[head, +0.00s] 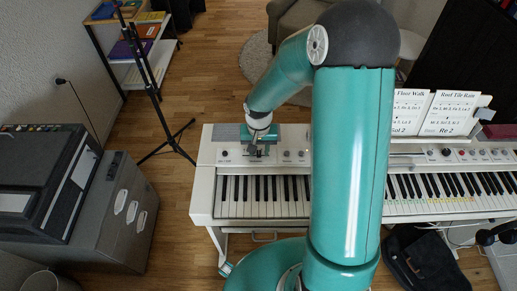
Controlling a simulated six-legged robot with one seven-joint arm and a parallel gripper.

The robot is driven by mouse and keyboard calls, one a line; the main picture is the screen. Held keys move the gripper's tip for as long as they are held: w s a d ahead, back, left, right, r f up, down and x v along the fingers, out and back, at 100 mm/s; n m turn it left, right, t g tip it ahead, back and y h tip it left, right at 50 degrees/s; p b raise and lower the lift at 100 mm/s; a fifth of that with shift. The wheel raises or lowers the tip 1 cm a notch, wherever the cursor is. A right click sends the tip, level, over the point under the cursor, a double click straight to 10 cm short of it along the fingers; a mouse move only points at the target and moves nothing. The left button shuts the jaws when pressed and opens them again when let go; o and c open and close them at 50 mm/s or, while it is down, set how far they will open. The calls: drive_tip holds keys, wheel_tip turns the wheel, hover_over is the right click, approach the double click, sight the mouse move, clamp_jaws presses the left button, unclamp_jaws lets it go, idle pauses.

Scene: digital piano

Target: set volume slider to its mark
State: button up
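A white digital piano (204,190) stands across the middle of the head view, its keys facing me. My gripper (257,152) points down over the control panel (293,140) at the piano's left end, above the keys. It is small in this view, and I cannot tell whether its fingers are open or shut or whether they touch anything. The volume slider and its mark cannot be made out; the gripper covers part of the panel there. My teal arm hides the middle of the piano.
Song sheets (452,113) stand on the piano's right part. A tripod stand (150,85) is behind left, near a shelf (135,48). A grey cabinet (105,215) with a black case (45,180) on it stands at left. A dark bag (428,262) lies at lower right.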

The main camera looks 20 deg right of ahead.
sight(259, 152)
drive_tip(key=shift+r, duration=0.1)
wheel_tip(259, 152, up, 14)
idle(0.5)
drive_tip(key=shift+f, duration=0.2)
drive_tip(key=s+a+r+n+t, duration=0.2)
drive_tip(key=s+r+t, duration=0.3)
drive_tip(key=s+r, duration=1.1)
drive_tip(key=s+n, duration=0.1)
drive_tip(key=s, duration=0.2)
drive_tip(key=shift+s+n+t, duration=0.15)
drive_tip(key=shift+n+t, duration=0.15)
idle(0.8)
